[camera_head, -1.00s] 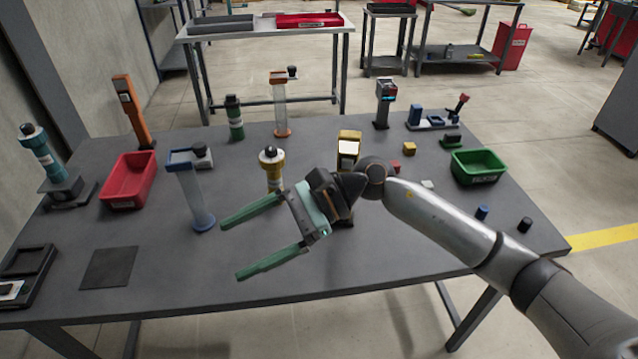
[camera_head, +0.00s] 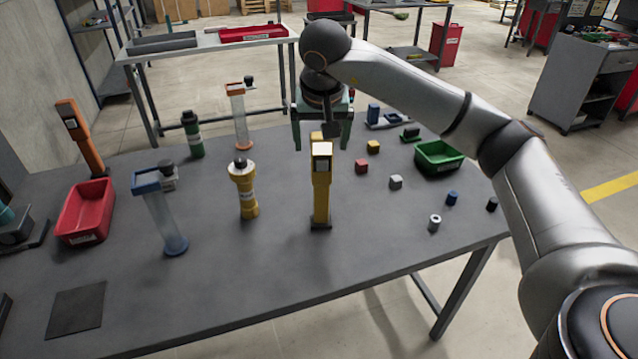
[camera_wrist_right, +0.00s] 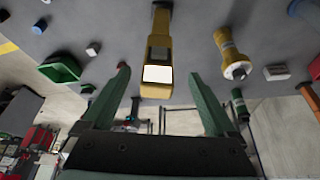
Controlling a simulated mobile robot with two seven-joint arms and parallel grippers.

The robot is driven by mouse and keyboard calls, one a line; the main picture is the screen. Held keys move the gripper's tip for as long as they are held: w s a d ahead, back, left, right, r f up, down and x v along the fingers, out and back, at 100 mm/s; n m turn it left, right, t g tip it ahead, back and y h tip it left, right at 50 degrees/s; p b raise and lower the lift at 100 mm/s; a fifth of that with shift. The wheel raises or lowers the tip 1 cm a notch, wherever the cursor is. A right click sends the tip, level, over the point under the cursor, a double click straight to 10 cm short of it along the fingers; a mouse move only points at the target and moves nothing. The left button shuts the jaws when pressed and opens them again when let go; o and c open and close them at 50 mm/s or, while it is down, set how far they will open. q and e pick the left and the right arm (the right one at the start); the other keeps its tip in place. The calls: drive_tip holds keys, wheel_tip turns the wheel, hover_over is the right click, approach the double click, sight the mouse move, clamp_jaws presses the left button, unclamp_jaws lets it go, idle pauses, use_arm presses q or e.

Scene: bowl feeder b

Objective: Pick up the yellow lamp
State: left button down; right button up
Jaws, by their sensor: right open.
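A yellow torch-shaped lamp (camera_head: 243,187) with a flared head and dark top stands upright on the grey table; it also shows in the right wrist view (camera_wrist_right: 229,50). To its right stands a yellow post-shaped device (camera_head: 321,190) with a pale panel, also in the right wrist view (camera_wrist_right: 158,55). The pictures do not settle which of these two is the task's lamp. My right gripper (camera_head: 321,138) is open and empty, pointing down around or behind the post's top; contact cannot be told. In the wrist view the post's head lies between the fingers (camera_wrist_right: 160,73). My left gripper is not in view.
A clear column with a blue top (camera_head: 162,212) and a red bin (camera_head: 86,212) stand left. A green lamp (camera_head: 192,135) stands behind. A green bin (camera_head: 438,157) and several small blocks lie right. The table's front middle is clear.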

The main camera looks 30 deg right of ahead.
sight(321, 161)
drive_tip(key=x, duration=0.8)
drive_tip(key=shift+d, duration=0.15)
clamp_jaws()
idle(0.6)
